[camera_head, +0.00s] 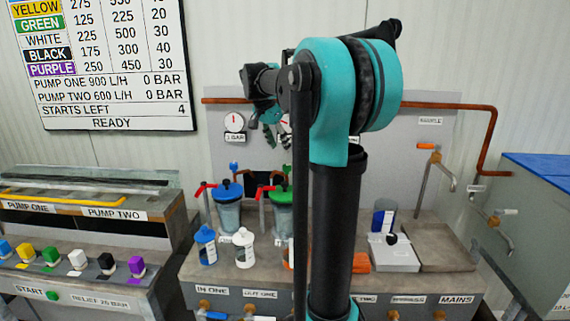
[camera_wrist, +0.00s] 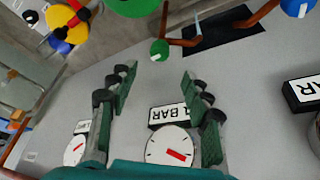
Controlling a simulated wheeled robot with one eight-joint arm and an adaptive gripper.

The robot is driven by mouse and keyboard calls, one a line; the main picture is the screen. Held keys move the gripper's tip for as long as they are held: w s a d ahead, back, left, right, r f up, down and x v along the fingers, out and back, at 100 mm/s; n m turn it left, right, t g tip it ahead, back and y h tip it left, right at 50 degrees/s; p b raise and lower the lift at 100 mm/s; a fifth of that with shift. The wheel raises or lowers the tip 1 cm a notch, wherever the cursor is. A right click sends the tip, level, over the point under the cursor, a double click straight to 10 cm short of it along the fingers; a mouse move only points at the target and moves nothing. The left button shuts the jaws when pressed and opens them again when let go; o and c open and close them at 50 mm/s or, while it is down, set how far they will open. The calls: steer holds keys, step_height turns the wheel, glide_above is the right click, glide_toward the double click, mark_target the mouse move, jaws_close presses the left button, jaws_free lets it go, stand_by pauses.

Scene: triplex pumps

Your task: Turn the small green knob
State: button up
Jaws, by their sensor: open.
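The small green knob (camera_wrist: 159,50) has a white mark and sits on a copper pipe in the wrist view. In the head view the small green knob (camera_head: 287,169) shows just above the green-lidded vessel (camera_head: 283,205). My gripper (camera_wrist: 158,82) is open and empty. In the wrist view the knob lies between the lines of its two fingers and just past their tips, with no contact visible. In the head view my gripper (camera_head: 270,136) is in front of the back panel, partly hidden by my arm.
A white gauge (camera_wrist: 168,145) with a BAR label is behind the fingers. A small blue knob (camera_wrist: 295,8) is at the upper right. Several colored knobs, including a larger green one (camera_head: 51,256), line the left console. Bottles (camera_head: 206,246) stand on the bench.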

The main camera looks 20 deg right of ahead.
mark_target(287, 165)
steer(key=x, duration=0.9)
jaws_close()
